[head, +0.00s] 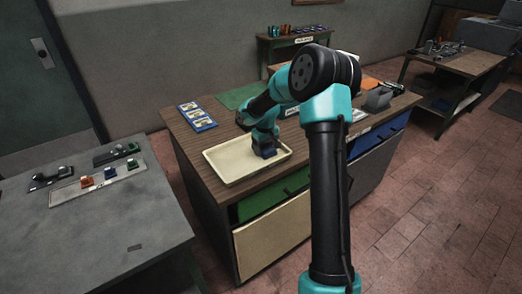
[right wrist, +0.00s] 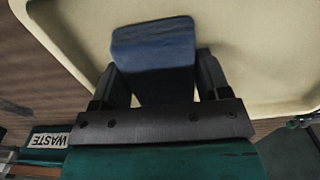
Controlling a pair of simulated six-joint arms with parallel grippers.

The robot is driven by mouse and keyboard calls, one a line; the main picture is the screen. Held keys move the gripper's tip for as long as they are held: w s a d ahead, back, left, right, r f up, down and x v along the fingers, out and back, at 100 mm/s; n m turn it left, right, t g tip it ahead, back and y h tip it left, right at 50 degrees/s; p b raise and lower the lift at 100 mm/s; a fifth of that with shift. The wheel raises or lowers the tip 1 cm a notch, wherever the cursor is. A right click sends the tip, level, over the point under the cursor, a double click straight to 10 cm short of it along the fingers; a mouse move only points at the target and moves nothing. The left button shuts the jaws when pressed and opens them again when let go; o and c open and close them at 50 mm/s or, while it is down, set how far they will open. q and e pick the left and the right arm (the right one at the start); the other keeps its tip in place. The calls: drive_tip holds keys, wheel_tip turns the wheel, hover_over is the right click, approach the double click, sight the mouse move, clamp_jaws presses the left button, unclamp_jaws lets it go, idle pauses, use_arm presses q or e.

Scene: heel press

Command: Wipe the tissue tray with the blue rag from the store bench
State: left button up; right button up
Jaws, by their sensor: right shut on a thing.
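The tissue tray (head: 222,172) is a shallow cream tray on the wooden-topped bench in the head view. Its pale floor and rim fill much of the right wrist view (right wrist: 262,45). My right gripper (head: 266,147) is over the right part of the tray. In the right wrist view my right gripper (right wrist: 155,88) is shut on the blue rag (right wrist: 155,48), a folded block between its fingers. The rag also shows in the head view (head: 267,153), low over the tray floor. I cannot tell whether it touches the floor. My left gripper is not in view.
The wooden bench (head: 185,140) has a green mat (head: 236,97), a blue card holder (head: 197,117) and a grey bin (head: 378,98) on it. A WASTE label (right wrist: 48,140) shows in the right wrist view. A grey table (head: 100,225) with small tools stands at left.

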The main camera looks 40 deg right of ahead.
drive_tip(key=shift+d+r, duration=0.15)
drive_tip(key=shift+d, duration=0.1)
drive_tip(key=shift+a+r, duration=0.1)
drive_tip(key=shift+r, duration=3.85)
drive_tip(key=shift+s, duration=0.1)
